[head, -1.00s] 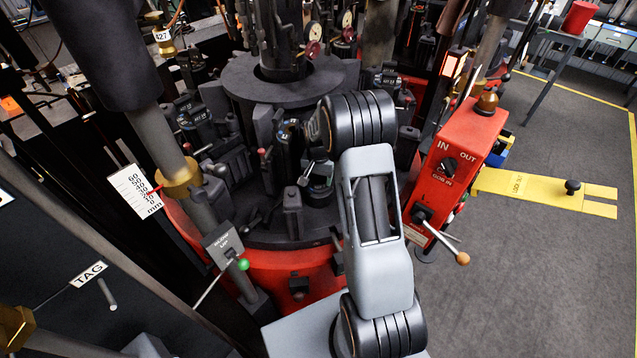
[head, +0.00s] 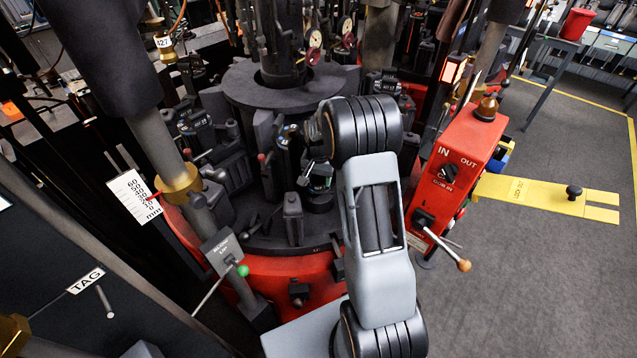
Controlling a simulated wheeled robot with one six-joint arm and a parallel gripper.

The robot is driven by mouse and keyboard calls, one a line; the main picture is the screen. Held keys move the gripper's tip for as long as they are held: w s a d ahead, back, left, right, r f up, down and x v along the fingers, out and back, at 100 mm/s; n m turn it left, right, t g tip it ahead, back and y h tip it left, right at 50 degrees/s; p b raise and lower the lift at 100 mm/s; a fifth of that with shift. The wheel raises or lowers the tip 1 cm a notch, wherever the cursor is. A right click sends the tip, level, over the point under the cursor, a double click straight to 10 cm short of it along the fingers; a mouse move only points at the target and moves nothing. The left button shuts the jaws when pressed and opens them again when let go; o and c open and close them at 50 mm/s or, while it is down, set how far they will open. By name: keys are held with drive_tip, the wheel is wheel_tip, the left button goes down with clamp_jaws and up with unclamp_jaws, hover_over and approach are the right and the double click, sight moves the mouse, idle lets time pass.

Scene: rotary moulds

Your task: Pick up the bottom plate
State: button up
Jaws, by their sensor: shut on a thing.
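My gripper (head: 318,184) is small in the head view, low among the dark moulds and left of my arm's elbow. Its fingers are partly hidden and look closed on a dark round piece, the bottom plate (head: 320,202), just below them. The plate is a short black disc beside a dark upright block. I cannot tell whether it is clear of the surface below it.
Dark mould stations crowd around the central column with its round grey disc (head: 285,84). A red control box (head: 462,155) with a lever stands at right. Open grey floor (head: 550,260) lies at right.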

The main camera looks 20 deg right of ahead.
drive_tip(key=s+a+r+b, duration=0.1)
drive_tip(key=s+r+b, duration=0.2)
drive_tip(key=s+r, duration=0.7)
drive_tip(key=shift+s+r, duration=0.4)
drive_tip(key=shift+s, duration=1.6)
